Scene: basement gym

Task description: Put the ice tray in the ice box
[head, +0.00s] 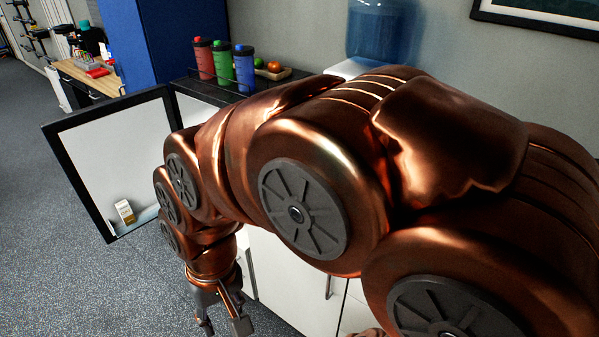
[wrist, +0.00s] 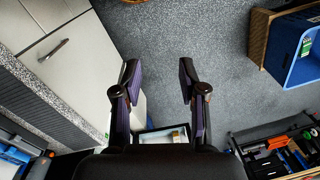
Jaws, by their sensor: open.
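I cannot make out an ice tray or an ice box in either view. A black-framed door with a white inner face (head: 110,150) stands open at the left of the head view. A small carton (head: 125,211) sits low on its shelf. The body behind this door is mostly hidden by my arm. My gripper (head: 225,325) points down at the bottom of the head view, in front of white cabinet fronts. In the wrist view, its two fingers (wrist: 160,75) are spread over grey floor with nothing between them.
White cabinet doors (head: 290,287) stand below a dark top with several bottles (head: 223,64) and a fruit tray (head: 272,72). A water dispenser bottle (head: 378,30) is behind. A blue column (head: 150,40) and a wooden bench (head: 85,78) stand left. Speckled floor (head: 40,230) is clear at left.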

